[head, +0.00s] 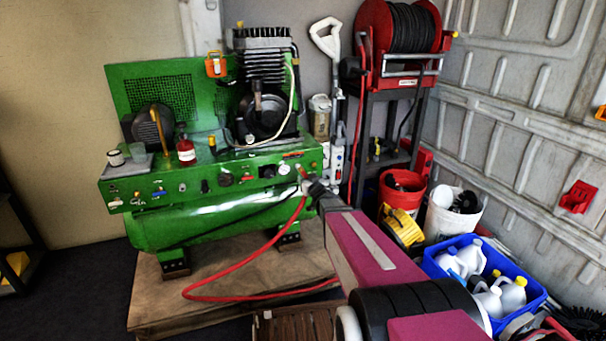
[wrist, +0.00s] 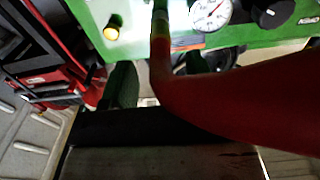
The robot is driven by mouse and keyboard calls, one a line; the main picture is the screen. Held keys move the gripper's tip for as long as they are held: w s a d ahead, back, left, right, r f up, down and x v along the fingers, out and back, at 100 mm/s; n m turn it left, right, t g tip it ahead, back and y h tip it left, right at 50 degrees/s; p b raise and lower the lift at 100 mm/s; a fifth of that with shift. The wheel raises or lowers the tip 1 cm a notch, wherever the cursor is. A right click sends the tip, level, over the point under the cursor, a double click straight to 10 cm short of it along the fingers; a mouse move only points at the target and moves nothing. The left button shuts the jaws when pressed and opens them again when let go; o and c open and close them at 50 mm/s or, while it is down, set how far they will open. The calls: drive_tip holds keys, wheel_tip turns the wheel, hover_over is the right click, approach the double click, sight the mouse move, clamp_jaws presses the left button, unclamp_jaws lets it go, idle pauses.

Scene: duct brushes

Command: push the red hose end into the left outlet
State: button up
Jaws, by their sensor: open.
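The red hose (head: 245,252) loops from the floor up to the right end of the compressor's green panel. In the wrist view the hose (wrist: 225,105) bends up to its end fitting (wrist: 160,45), which meets the panel next to the gauge. Its tip runs out of the top of that view, so I cannot tell how deep it sits. My gripper (head: 318,187) is open, its dark fingers on either side of the hose, apart from it, also in the wrist view (wrist: 158,82). A brass outlet (wrist: 111,32) shows bare beside the hose. The left outlet itself is hidden behind the hose end.
The gauge (wrist: 210,14) and a black knob (wrist: 270,13) are close to the hose end. The green compressor (head: 200,215) stands on a wooden platform. A hose reel (head: 400,30), a red bucket (head: 402,183) and a blue crate (head: 530,290) crowd the right side.

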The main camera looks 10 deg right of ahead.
sight(303, 173)
drive_tip(key=w, duration=0.4)
drive_tip(key=w+a, duration=0.1)
drive_tip(key=w, duration=0.1)
drive_tip(key=shift+w, duration=0.15)
drive_tip(key=shift+w+a, duration=0.15)
drive_tip(key=shift+w, duration=0.2)
drive_tip(key=shift+w+a+r, duration=0.1)
drive_tip(key=shift+w, duration=0.35)
clamp_jaws()
drive_tip(key=shift+s, duration=0.4)
drive_tip(key=shift+s+d+f, duration=0.1)
drive_tip(key=shift+s, duration=0.35)
drive_tip(key=shift+s+d+f, duration=0.1)
drive_tip(key=shift+s, duration=0.3)
drive_tip(key=shift+s+d+r, duration=0.1)
drive_tip(key=shift+s+d, duration=0.15)
drive_tip(key=shift+s, duration=0.9)
drive_tip(key=shift+s+d, duration=0.25)
drive_tip(key=shift+s, duration=0.85)
